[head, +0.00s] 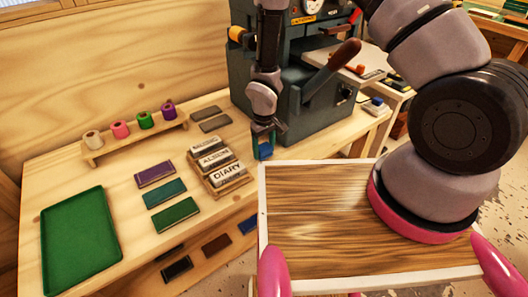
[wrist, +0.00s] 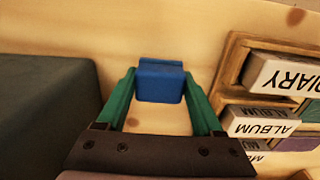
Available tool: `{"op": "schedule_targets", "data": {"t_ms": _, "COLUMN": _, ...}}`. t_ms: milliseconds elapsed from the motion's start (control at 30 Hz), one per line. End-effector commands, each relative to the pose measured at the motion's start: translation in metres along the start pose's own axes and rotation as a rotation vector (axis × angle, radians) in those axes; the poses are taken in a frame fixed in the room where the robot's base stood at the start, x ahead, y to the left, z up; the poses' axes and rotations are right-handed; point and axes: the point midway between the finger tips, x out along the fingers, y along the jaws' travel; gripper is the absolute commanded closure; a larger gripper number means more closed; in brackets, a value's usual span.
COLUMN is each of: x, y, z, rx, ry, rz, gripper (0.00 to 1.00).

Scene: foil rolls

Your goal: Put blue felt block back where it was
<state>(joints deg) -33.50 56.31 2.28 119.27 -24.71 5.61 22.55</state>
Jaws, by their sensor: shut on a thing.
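The blue felt block (head: 265,151) hangs at the tips of my gripper (head: 263,141) in the head view, over the table between the label rack and the grey machine. In the wrist view the blue felt block (wrist: 160,82) sits between the two green fingers of my gripper (wrist: 160,75), which are shut on it. Bare wood shows around it. I cannot tell whether the block touches the table. The place it came from is not marked clearly in view.
A wooden rack (head: 232,184) with DIARY and ALBUM pieces stands close by. The grey machine (head: 310,100) stands behind at right. Purple (head: 155,173), teal (head: 165,193) and green (head: 175,214) blocks, a green tray (head: 80,240) and a shelf of foil rolls (head: 135,139) lie left.

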Motion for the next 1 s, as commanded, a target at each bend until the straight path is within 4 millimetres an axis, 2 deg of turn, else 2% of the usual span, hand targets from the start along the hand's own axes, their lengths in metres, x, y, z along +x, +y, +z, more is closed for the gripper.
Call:
{"op": "schedule_targets", "data": {"t_ms": 100, "x": 0.015, "y": 0.0, "z": 0.0, "rx": -0.001, "ry": -0.001, "rz": 0.0, "gripper": 0.84}}
{"op": "schedule_targets", "data": {"t_ms": 467, "x": 0.018, "y": 0.0, "z": 0.0, "rx": 0.0, "ry": 0.0, "rz": 0.0, "gripper": 0.84}}
{"op": "schedule_targets", "data": {"t_ms": 500, "x": 0.018, "y": 0.0, "z": 0.0, "rx": 0.0, "ry": 0.001, "rz": -0.001, "gripper": 0.16}}
{"op": "schedule_targets", "data": {"t_ms": 533, "x": 0.018, "y": 0.0, "z": 0.0, "rx": 0.0, "ry": 0.001, "rz": -0.001, "gripper": 0.05}}
{"op": "schedule_targets", "data": {"t_ms": 567, "x": 0.018, "y": 0.0, "z": 0.0, "rx": 0.0, "ry": 0.001, "rz": -0.001, "gripper": 0.02}}
{"op": "schedule_targets", "data": {"t_ms": 867, "x": 0.017, "y": 0.0, "z": 0.0, "rx": 0.0, "ry": 0.001, "rz": 0.0, "gripper": 0.02}}
{"op": "schedule_targets", "data": {"t_ms": 1000, "x": 0.005, "y": 0.0, "z": -0.001, "rx": 0.0, "ry": 0.003, "rz": -0.001, "gripper": 0.02}}
